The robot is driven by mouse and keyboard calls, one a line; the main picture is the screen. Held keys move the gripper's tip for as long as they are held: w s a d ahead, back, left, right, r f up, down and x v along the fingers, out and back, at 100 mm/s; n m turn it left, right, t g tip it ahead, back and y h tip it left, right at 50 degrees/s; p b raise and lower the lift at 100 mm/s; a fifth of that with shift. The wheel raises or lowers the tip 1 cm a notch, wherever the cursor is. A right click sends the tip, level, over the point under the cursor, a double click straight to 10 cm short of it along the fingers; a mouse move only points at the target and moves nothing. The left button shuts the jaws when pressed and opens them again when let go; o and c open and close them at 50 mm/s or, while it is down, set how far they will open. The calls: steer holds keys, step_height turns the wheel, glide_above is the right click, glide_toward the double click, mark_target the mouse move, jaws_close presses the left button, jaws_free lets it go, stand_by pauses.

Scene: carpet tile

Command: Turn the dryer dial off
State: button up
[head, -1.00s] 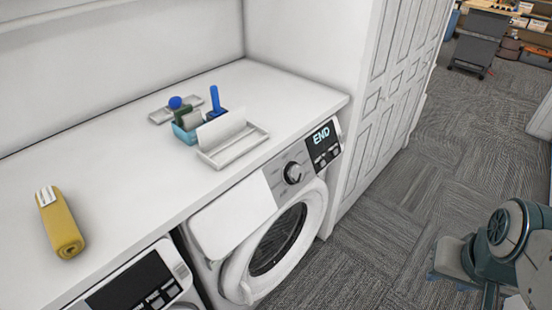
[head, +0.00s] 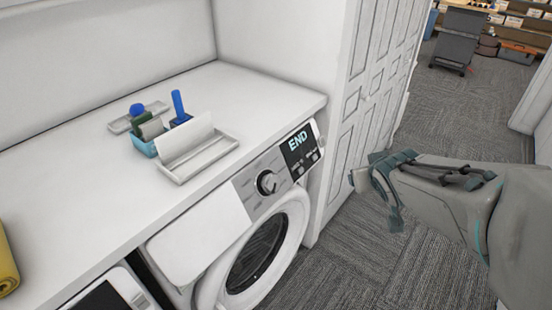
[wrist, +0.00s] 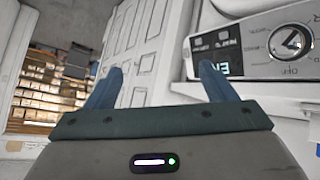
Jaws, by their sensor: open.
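The dryer (head: 256,250) is a white front-loading machine under the counter. Its round silver dial (head: 267,182) sits on the grey panel, left of a black display (head: 299,149) that reads END. In the wrist view the dial (wrist: 291,42) is at the upper right, and the display (wrist: 216,50) appears upside down. My gripper (head: 378,190) is to the right of the dryer panel, apart from it, over the floor. In the wrist view its two blue-grey fingers (wrist: 161,80) are spread with nothing between them.
The white counter (head: 70,190) holds a blue caddy (head: 146,146), a white tray (head: 205,165) and a yellow roll (head: 6,262). A tall white panelled cabinet (head: 365,90) stands right of the dryer. Carpeted floor (head: 455,125) is open farther right.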

steer(key=w+a+f+n+t+y+b, duration=0.2)
steer(key=w+a+f+n+y+b, duration=0.1)
steer(key=w+a+f+n+y, duration=0.15)
steer(key=n+g+y+b, duration=0.2)
steer(key=n+g+y, duration=0.15)
steer(key=y, duration=0.45)
glide_toward(275, 184)
steer(key=shift+t+h, duration=0.25)
steer(key=shift+t, duration=0.1)
steer(key=b+x, duration=0.2)
steer(key=x, duration=0.7)
steer(key=shift+a+f, duration=0.15)
steer(key=shift+a, duration=0.3)
steer(key=c, duration=1)
